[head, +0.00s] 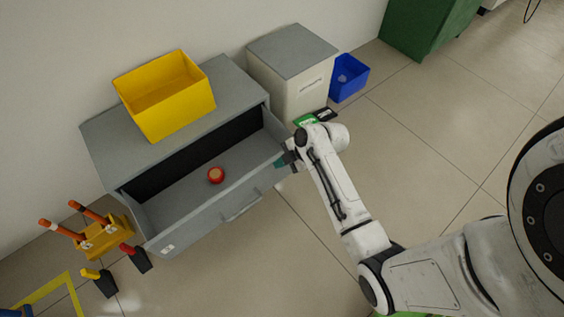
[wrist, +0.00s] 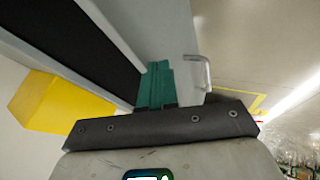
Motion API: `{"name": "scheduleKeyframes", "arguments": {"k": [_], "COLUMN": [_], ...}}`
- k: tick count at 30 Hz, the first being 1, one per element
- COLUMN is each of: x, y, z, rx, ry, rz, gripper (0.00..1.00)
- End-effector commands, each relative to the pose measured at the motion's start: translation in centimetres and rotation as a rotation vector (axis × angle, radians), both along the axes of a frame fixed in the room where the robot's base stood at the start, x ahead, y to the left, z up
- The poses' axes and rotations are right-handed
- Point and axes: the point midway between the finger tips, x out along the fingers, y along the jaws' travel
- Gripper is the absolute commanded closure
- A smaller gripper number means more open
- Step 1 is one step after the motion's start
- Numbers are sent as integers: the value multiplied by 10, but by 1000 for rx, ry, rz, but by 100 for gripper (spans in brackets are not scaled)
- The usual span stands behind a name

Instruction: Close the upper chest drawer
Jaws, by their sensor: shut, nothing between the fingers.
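The grey chest (head: 222,75) stands against the wall with its upper drawer (head: 190,190) pulled well out. A round red object with a tan top (head: 216,175) lies inside on the drawer floor. The drawer front carries a bar handle (head: 243,206), which also shows in the wrist view (wrist: 198,74). My gripper (head: 281,162) is at the right end of the drawer front, its teal fingers shut and empty. In the wrist view the fingers (wrist: 155,82) are together beside the drawer front, left of the handle. I cannot tell whether they touch it.
A yellow bin (head: 165,95) sits on the chest top. A pale cabinet (head: 290,70) and a blue bin (head: 347,77) stand to its right. A wooden rack (head: 105,237) with orange-handled tools is at left.

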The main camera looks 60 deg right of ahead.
Motion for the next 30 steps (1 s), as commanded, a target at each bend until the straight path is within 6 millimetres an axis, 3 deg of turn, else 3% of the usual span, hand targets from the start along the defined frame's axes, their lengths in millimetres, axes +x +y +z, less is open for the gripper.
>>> {"name": "scheduleKeyframes", "arguments": {"k": [8, 21, 30], "x": [29, 123, 163], "y": [-10, -40, -53], "z": [-2, -4, -2], "rx": [-4, -2, -1], "ry": [-3, -3, -2], "rz": [4, 3, 2], "gripper": [100, 100, 100]}}
